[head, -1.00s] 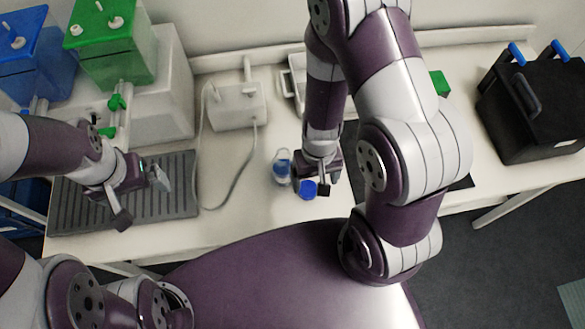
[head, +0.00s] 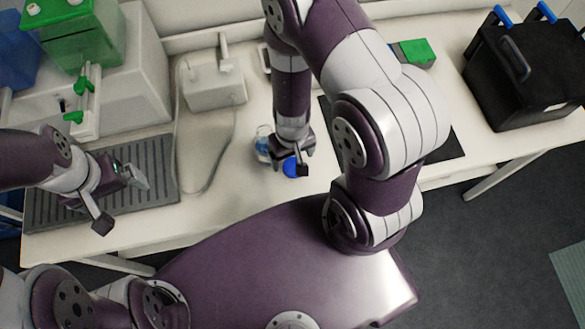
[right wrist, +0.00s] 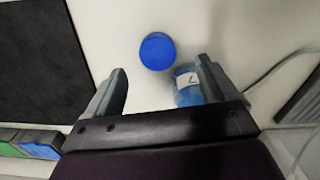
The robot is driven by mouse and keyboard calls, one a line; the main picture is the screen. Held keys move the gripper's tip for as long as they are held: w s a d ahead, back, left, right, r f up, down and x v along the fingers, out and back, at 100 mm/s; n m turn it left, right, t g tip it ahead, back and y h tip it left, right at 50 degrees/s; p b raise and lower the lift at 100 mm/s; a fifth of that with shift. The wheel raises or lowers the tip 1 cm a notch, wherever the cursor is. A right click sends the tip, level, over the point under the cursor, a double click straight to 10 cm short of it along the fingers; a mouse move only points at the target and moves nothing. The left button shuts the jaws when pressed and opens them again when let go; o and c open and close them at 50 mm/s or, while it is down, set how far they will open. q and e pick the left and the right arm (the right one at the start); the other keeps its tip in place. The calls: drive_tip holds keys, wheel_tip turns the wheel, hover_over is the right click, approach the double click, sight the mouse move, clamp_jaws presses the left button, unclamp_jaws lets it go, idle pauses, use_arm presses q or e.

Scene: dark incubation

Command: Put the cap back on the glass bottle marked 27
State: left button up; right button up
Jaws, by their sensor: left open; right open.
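A blue cap (head: 291,167) lies on the white bench near its front edge; it also shows in the right wrist view (right wrist: 157,51), apart from both fingers. A clear glass bottle with blue contents (head: 262,143) stands beside the cap, to its left and further back. In the right wrist view the bottle (right wrist: 187,84) is partly hidden by a finger, and its label mark is unclear. My right gripper (head: 296,163) is open and empty above the cap, close to the bottle. My left gripper (head: 119,199) is open and empty over the grey ribbed mat's front part.
A white device (head: 215,88) with a cable stands behind the bottle. A dark mat (head: 440,145) lies right of my right arm, a black box (head: 525,75) further right.

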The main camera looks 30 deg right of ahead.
sight(293, 165)
drive_tip(key=shift+f, duration=0.3)
drive_tip(key=shift+f, duration=0.1)
drive_tip(key=f, duration=0.1)
drive_tip(key=f+b, duration=0.1)
drive_tip(key=f, duration=0.3)
drive_tip(key=shift+w+d, duration=0.25)
drive_tip(key=shift+w, duration=0.05)
drive_tip(key=shift+c, duration=0.3)
drive_tip(key=c, duration=1.1)
